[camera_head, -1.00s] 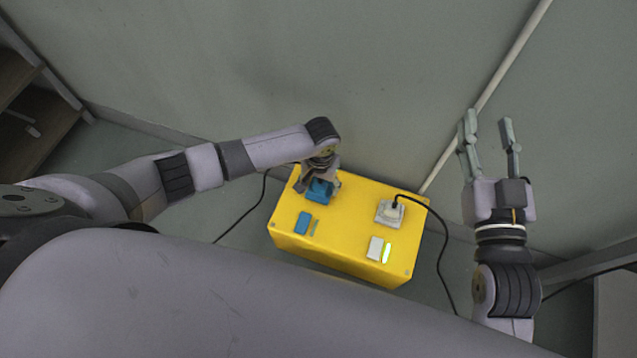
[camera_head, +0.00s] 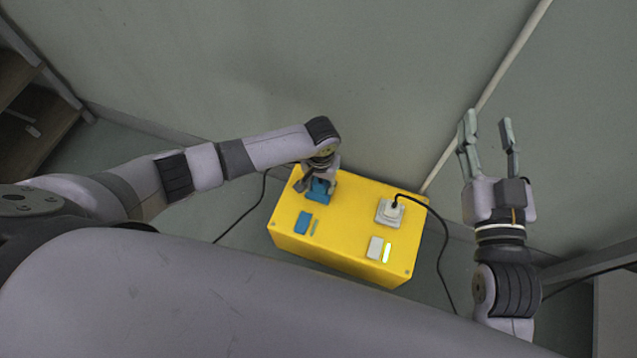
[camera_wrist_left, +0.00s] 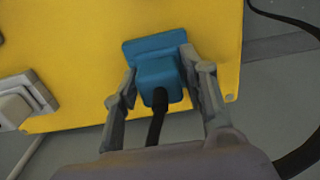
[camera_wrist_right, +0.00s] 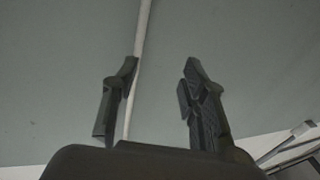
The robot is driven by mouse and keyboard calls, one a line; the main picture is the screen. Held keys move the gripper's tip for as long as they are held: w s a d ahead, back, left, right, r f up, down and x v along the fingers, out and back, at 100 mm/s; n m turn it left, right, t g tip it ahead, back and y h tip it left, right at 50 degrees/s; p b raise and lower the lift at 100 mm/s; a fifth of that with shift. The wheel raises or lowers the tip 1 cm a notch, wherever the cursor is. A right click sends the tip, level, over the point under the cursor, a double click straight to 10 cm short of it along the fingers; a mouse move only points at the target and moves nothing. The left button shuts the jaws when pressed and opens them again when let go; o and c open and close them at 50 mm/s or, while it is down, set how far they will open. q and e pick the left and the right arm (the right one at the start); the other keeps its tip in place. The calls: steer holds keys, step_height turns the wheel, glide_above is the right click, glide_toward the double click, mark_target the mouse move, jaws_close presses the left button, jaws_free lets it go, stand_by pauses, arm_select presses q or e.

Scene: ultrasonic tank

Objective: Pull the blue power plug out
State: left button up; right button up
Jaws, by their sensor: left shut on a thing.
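The blue power plug (camera_wrist_left: 160,80), with a black cord, is at the blue socket (camera_wrist_left: 153,46) on the yellow box. My left gripper (camera_wrist_left: 160,66) is shut on the plug, one finger on each side. The plug looks close against the socket; I cannot tell how deep it sits. In the head view my left gripper (camera_head: 320,176) is above the box's far left corner and partly hides the plug. The blue socket (camera_head: 319,194) shows below it. My right gripper (camera_head: 488,135) is open and empty, held up to the right of the box.
The yellow box (camera_head: 345,220) stands near the wall. Black cords hang at both sides.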

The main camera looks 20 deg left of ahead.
arm_select(q)
jaws_close()
arm_select(e)
steer(key=shift+f, duration=0.1)
steer(key=shift+f, duration=0.2)
